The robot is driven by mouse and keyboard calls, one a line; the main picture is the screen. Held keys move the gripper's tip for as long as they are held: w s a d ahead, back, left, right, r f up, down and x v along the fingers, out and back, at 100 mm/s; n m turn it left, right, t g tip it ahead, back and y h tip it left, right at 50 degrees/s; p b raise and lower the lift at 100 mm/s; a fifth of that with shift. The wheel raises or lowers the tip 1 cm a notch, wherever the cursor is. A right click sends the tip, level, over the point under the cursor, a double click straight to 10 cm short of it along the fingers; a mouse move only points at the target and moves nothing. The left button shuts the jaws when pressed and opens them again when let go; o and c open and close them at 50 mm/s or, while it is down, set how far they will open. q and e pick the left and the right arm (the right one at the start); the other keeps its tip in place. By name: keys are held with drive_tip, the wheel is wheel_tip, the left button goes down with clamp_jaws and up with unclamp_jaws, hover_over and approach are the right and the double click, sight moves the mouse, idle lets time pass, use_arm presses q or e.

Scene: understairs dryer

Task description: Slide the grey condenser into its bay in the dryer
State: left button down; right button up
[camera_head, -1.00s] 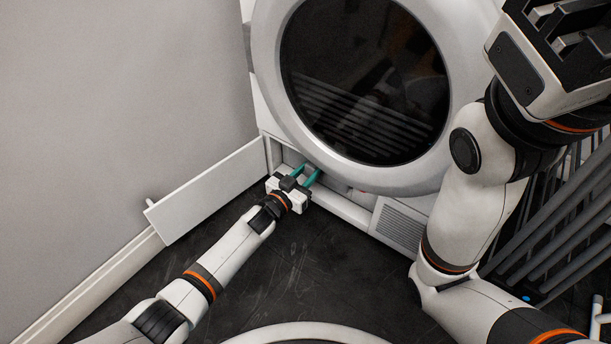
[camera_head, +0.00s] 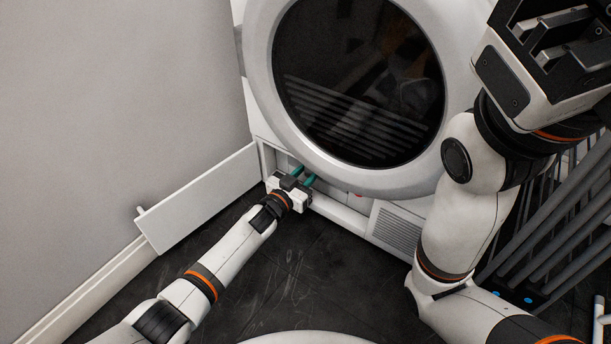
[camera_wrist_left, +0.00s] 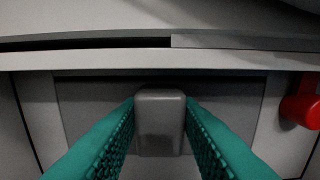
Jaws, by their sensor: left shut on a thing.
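The grey condenser (camera_wrist_left: 90,105) shows in the left wrist view as a flat grey front with a block-shaped grey handle (camera_wrist_left: 160,122). My left gripper (camera_head: 305,175) has teal fingers and is shut on this handle. The condenser front sits within the frame of the low bay opening in the dryer (camera_head: 345,213); its exact depth cannot be told. In the head view, my gripper and the drum front hide most of the condenser. My right gripper (camera_head: 560,40) is raised at the top right; its fingertips are out of the picture.
The white bay flap (camera_head: 200,200) hangs open to the left, close to my left forearm. A red latch (camera_wrist_left: 302,108) is right of the condenser. A vent grille (camera_head: 397,232) lies farther right. Grey rails (camera_head: 560,225) stand at the right. The dark floor in front is clear.

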use_arm(q)
drive_tip(key=shift+w+d+r, duration=0.1)
drive_tip(key=shift+w+d, duration=0.15)
drive_tip(key=shift+w, duration=0.05)
drive_tip(key=c, duration=1)
unclamp_jaws()
drive_tip(key=shift+o, duration=0.2)
drive_tip(key=shift+s+a+f, duration=0.1)
drive_tip(key=shift+f, duration=0.1)
drive_tip(key=shift+r, duration=0.1)
drive_tip(key=shift+s+a, duration=0.1)
drive_tip(key=shift+s, duration=0.05)
drive_tip(key=shift+p+v, duration=1.05)
drive_tip(key=shift+p, duration=0.05)
drive_tip(key=shift+p+v, duration=1.75)
drive_tip(key=shift+v, duration=0.5)
